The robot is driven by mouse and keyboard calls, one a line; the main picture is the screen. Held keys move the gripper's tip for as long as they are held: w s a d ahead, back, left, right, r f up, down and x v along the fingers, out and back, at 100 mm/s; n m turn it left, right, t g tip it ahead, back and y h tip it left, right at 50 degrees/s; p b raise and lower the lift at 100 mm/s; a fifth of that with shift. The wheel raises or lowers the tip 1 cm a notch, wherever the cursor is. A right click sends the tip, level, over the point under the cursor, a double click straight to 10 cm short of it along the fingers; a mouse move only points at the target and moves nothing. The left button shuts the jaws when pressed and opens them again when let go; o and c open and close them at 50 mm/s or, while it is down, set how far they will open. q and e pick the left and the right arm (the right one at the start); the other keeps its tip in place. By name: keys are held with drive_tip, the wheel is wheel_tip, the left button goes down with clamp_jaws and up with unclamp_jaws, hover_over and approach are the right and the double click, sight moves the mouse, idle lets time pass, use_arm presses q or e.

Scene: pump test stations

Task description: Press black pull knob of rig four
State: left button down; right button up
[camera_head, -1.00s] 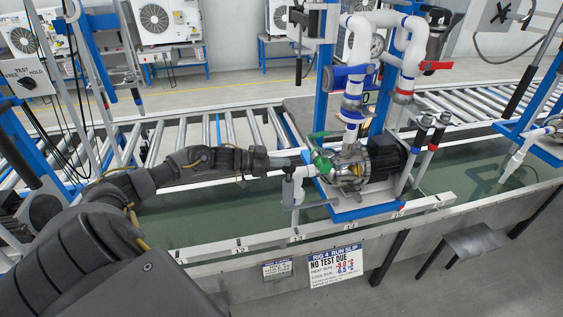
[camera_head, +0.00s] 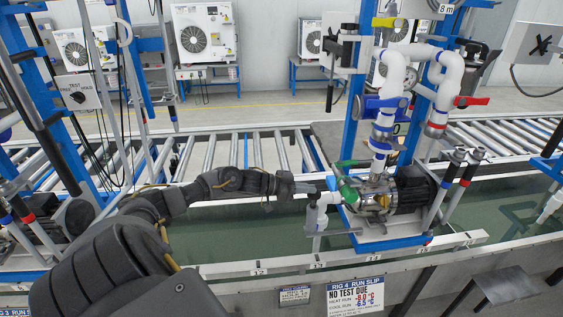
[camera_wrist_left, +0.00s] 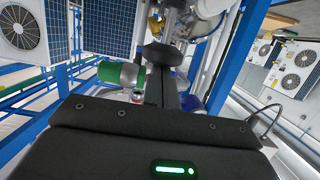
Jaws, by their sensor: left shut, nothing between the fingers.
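My left gripper (camera_head: 312,189) is shut and empty, beside the white elbow pipe at the rig's left side. In the wrist view my left gripper's fingers (camera_wrist_left: 161,88) point up the picture toward a dark rounded part (camera_wrist_left: 163,54) at their tips. I cannot tell for sure whether that part is the black pull knob, nor whether the fingers touch it. My right gripper is out of view.
The rig four slip (camera_head: 355,297) reads "NO TEST DUE" on the front edge. A roller conveyor (camera_head: 225,152) runs behind.

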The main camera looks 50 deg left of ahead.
use_arm(q)
drive_tip(key=b+v, duration=0.3)
drive_tip(key=v, duration=0.7)
drive_tip(key=shift+r, duration=0.25)
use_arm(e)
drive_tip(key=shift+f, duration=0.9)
use_arm(q)
wheel_tip(320, 180, up, 4)
drive_tip(key=b, duration=0.5)
drive_tip(key=shift+s+d+b, duration=0.1)
drive_tip(key=shift+b, duration=0.2)
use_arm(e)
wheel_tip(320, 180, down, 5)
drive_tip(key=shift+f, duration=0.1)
